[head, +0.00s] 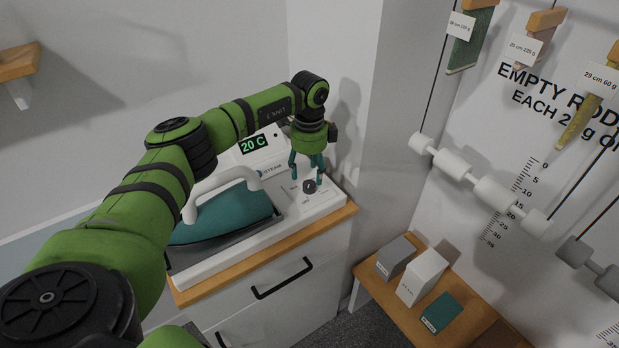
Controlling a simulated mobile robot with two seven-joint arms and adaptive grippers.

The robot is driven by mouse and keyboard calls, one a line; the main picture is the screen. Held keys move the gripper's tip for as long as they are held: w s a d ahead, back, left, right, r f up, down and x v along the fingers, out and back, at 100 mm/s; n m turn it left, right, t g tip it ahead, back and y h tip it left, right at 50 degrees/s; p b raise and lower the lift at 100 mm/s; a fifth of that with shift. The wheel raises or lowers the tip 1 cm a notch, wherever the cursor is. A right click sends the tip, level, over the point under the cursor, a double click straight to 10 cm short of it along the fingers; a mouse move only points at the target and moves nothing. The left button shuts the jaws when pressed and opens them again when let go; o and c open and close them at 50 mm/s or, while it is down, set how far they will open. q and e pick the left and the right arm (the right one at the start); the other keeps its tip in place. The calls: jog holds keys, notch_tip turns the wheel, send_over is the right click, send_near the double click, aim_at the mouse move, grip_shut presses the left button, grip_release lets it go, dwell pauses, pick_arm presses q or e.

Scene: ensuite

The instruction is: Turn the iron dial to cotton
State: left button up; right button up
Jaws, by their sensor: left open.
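A teal iron (224,215) with a white handle lies on a white steam station (290,222) on top of a cabinet. A green display (253,144) at the back of the station reads "20 C". A small dark dial (309,187) sits on the station's right part, with small labels around it too small to read. My left gripper (307,177) points down at the dial from above. Its teal fingers are open and look close to the dial; I cannot tell whether they touch it. My right gripper is not in view.
The white cabinet with a wooden top (345,212) has black drawer handles. A low wooden bench (385,298) at the right holds grey, white and teal boxes. A wall board at the right has hanging rods and white cylinders (453,163). A wooden shelf (18,62) is at upper left.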

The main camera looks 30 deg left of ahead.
aim_at(309, 184)
pick_arm(q)
jog(key=shift+f+p, duration=0.4)
jog(key=shift+f, duration=1.65)
jog(key=c, duration=1.1)
jog(key=shift+c, duration=0.2)
